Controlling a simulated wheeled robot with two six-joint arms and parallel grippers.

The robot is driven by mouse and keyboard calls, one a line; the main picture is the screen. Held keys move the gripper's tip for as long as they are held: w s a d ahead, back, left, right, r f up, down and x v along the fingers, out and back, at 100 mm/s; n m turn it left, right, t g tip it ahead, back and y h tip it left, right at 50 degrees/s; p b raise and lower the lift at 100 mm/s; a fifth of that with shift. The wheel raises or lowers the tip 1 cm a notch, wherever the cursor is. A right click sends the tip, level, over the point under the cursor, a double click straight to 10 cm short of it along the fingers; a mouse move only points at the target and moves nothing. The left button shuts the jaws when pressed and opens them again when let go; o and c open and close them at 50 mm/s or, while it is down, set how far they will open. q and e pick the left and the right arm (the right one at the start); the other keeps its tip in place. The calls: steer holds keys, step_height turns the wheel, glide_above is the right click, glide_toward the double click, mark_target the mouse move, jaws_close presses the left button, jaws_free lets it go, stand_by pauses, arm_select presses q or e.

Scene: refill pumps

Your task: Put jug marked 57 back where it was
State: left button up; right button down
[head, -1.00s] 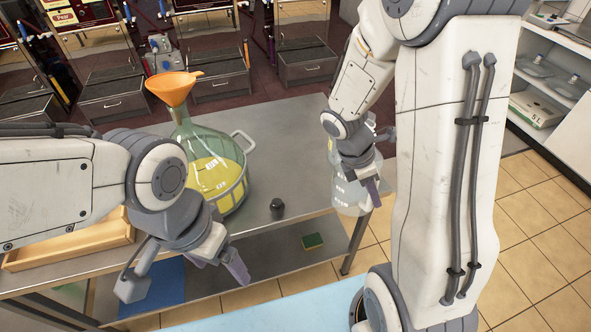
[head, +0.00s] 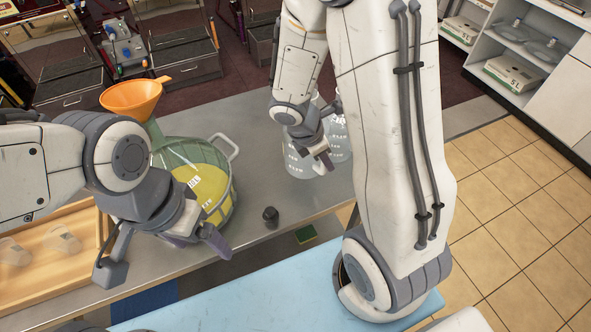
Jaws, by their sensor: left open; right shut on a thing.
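My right gripper (head: 318,148) is shut on a clear glass jug (head: 297,167), held at the right part of the grey metal table (head: 262,190). Whether the jug touches the table is hard to tell, and the number 57 is not readable. More clear glass (head: 341,150) shows just behind the gripper; it looks like a second jug, partly hidden by my arm. My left gripper (head: 165,255) is open and empty, in front of the large green glass bottle (head: 215,165).
The bottle holds yellow liquid and carries an orange funnel (head: 133,96). A small dark stopper (head: 270,216) stands on the table. A wooden tray (head: 50,245) with clear pieces lies at left. A light blue surface (head: 270,290) is in front. Shelves (head: 530,50) stand at right.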

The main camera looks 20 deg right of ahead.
steer(key=w+a+f, duration=0.4)
steer(key=f, duration=0.3)
steer(key=shift+a+f+p, duration=0.35)
steer(key=shift+f+p, duration=0.05)
steer(key=shift+f, duration=0.2)
steer(key=c, duration=0.8)
jaws_free()
steer(key=shift+r, duration=0.1)
